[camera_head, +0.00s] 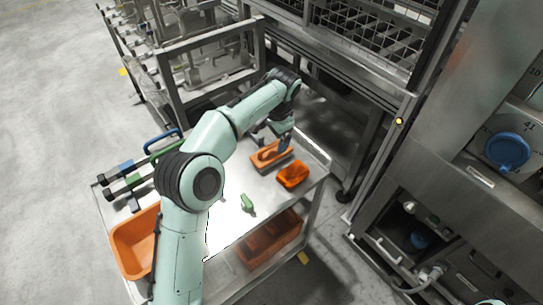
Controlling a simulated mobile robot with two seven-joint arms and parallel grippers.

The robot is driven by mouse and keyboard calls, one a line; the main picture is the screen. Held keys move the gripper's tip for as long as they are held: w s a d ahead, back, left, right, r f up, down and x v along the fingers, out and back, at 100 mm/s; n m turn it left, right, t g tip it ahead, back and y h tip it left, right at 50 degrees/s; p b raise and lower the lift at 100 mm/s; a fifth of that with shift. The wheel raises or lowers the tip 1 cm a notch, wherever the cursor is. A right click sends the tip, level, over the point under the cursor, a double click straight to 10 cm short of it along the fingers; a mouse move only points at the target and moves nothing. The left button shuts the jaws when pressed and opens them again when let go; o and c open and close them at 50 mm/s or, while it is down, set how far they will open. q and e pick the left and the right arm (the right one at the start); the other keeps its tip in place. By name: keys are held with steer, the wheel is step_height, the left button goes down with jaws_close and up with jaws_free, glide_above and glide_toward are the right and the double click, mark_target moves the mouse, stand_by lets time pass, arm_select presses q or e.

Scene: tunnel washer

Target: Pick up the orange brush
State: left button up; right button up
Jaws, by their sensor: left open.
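The orange brush (265,158) appears to be the long, low orange piece lying on the steel cart top (228,222), towards its far right part. My left gripper (284,147) points down at the brush's right end and covers part of it. The gripper is open. Its fingertips are small and dark here, so I cannot tell whether they touch the brush or stand just above it. My right gripper is out of view.
A second orange piece (293,176) lies just in front of the brush. A small green item (247,204) lies mid-cart. An orange bin (133,243) is at the left. Blue and green handled tools (125,180) lie at the left edge. Steel racks stand behind.

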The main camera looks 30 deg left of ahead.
arm_select(q)
glide_above(270, 155)
steer(key=f, duration=0.4)
steer(key=shift+d+f+b, duration=0.2)
steer(key=shift+b, duration=0.1)
steer(key=f, duration=0.3)
steer(key=f+b, duration=0.1)
steer(key=f, duration=0.1)
steer(key=shift+a, duration=0.3)
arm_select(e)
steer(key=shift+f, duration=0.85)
arm_select(q)
steer(key=c, duration=1.2)
